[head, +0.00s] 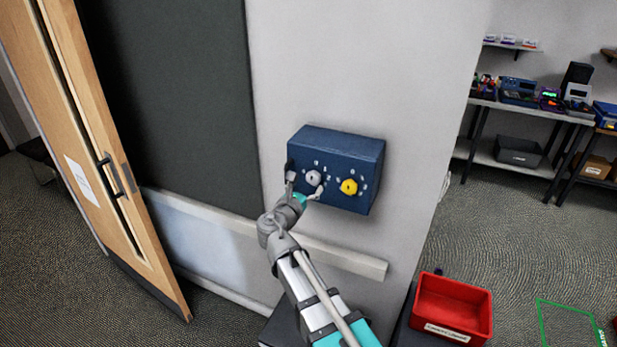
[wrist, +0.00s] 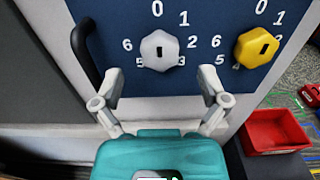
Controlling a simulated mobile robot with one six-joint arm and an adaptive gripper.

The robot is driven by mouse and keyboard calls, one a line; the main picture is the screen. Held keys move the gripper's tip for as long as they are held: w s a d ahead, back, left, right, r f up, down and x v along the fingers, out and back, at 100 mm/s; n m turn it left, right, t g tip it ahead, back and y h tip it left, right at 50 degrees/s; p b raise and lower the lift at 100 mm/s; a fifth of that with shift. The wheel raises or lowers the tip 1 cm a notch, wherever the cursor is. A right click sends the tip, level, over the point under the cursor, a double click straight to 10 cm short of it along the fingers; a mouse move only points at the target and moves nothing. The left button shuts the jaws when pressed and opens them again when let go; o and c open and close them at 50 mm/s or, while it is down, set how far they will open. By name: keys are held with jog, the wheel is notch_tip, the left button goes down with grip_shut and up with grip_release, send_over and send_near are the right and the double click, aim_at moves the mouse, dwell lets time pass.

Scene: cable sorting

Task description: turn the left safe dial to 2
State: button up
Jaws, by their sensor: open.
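The blue safe box (head: 345,146) is mounted on the pale wall; its front also fills the top of the wrist view (wrist: 115,25). The left dial is a grey faceted knob (wrist: 160,50) with a small dark slot, ringed by white numbers; it also shows in the head view (head: 313,177). The 2 is right of the knob, and the 4 is not visible. The right dial is yellow (wrist: 257,48). My gripper (wrist: 160,82) is open and empty, its fingers spread either side of and just below the grey knob, apparently not touching it. Exact depth is unclear.
A black handle (wrist: 84,48) stands out at the safe's left side, close to my left finger. A red bin (head: 452,307) sits low at the right. A wooden door (head: 95,150) is at the left, and shelves with devices (head: 530,95) are far right.

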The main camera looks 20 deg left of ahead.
aim_at(311, 179)
jog(key=shift+w+d, duration=0.2)
jog(key=shift+w, duration=2.2)
jog(key=c, duration=1.2)
jog(key=shift+o, duration=0.2)
jog(key=shift+a, duration=0.15)
